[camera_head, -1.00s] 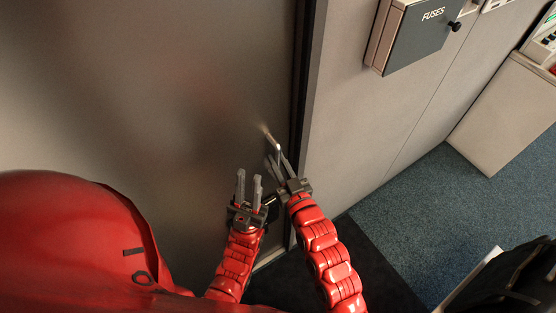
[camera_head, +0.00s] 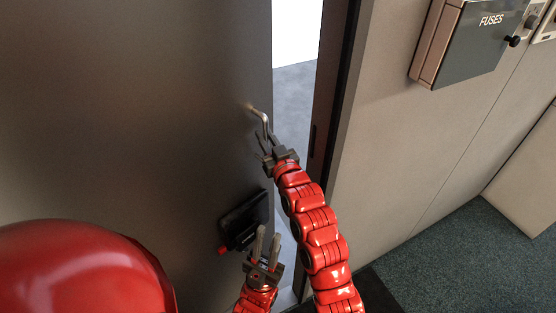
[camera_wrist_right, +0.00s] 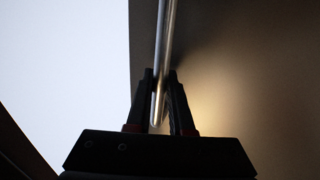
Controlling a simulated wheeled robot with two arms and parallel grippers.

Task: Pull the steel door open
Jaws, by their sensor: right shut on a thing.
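The steel door (camera_head: 130,110) fills the left of the head view and stands ajar, with a bright gap between its edge and the frame. Its lever handle (camera_head: 262,117) is near that edge. My right gripper (camera_head: 264,146) is shut on the handle's free end. In the right wrist view, the handle (camera_wrist_right: 166,45) runs as a bright bar down between the two fingers (camera_wrist_right: 160,98). My left gripper (camera_head: 267,246) is lower down, in front of the door, with its fingers apart and nothing visible between them.
The door frame (camera_head: 333,120) stands just right of the gap. A grey fuse box (camera_head: 470,45) hangs on the wall to its right. A pale floor (camera_head: 296,95) shows through the gap. Blue-grey carpet (camera_head: 440,260) lies clear at the lower right.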

